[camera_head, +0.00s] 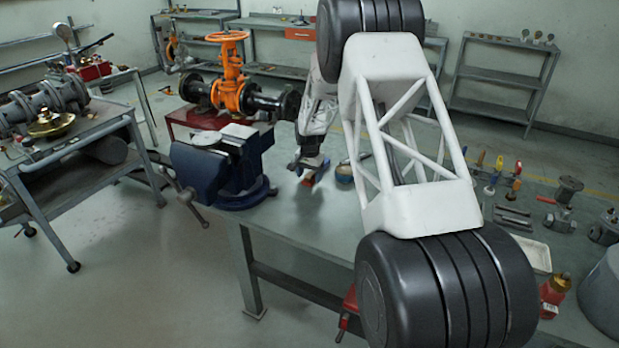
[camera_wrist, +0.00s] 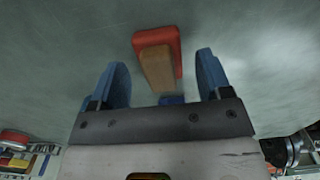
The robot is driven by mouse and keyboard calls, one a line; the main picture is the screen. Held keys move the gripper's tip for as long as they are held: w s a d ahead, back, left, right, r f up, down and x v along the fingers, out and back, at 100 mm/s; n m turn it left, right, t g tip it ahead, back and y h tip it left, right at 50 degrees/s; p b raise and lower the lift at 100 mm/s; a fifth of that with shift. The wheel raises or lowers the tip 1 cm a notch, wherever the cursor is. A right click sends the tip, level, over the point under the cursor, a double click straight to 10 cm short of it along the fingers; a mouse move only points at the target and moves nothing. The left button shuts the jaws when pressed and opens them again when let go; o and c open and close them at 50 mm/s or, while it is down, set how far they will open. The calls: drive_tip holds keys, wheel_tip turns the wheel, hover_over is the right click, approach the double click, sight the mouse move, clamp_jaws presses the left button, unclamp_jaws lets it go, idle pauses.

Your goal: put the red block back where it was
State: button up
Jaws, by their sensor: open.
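A red block (camera_wrist: 172,41) lies on the bench in the wrist view, with a tan-brown piece (camera_wrist: 157,68) over or against it. I cannot tell whether they are one object. A small blue patch (camera_wrist: 172,99) shows below them, close to the gripper body. My gripper (camera_wrist: 162,76) is open, its two blue fingers on either side of the tan-brown piece with gaps showing. The red part lies mostly beyond the fingertips. In the head view my gripper (camera_head: 309,166) is low over the bench, right of the blue vise, with a small red patch (camera_head: 308,181) beneath it.
The blue vise (camera_head: 225,165) stands left of my gripper on the green bench (camera_head: 300,222). The orange gate valve (camera_head: 230,80) stands behind. Tools and fittings (camera_head: 512,215) lie at the right. The bench front is clear.

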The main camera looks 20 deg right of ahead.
sight(309, 175)
wheel_tip(309, 175, up, 11)
idle(0.5)
idle(0.6)
drive_tip(key=s+a+r+n, duration=0.1)
drive_tip(key=s+a+r, duration=0.2)
drive_tip(key=s+r, duration=0.5)
drive_tip(key=s+a+r+n+t, duration=0.15)
drive_tip(key=s+r, duration=0.35)
drive_tip(key=s, duration=0.5)
drive_tip(key=s+a+r+n, duration=0.2)
drive_tip(key=s+a+r, duration=0.2)
drive_tip(key=s+r, duration=0.45)
drive_tip(key=s+a+f+n, duration=0.1)
drive_tip(key=s+a+n, duration=0.1)
drive_tip(key=s, duration=1.4)
drive_tip(key=s+a+f+n+t, duration=0.1)
drive_tip(key=s+a+n, duration=0.1)
drive_tip(key=s, duration=1.4)
drive_tip(key=shift+s+f, duration=0.4)
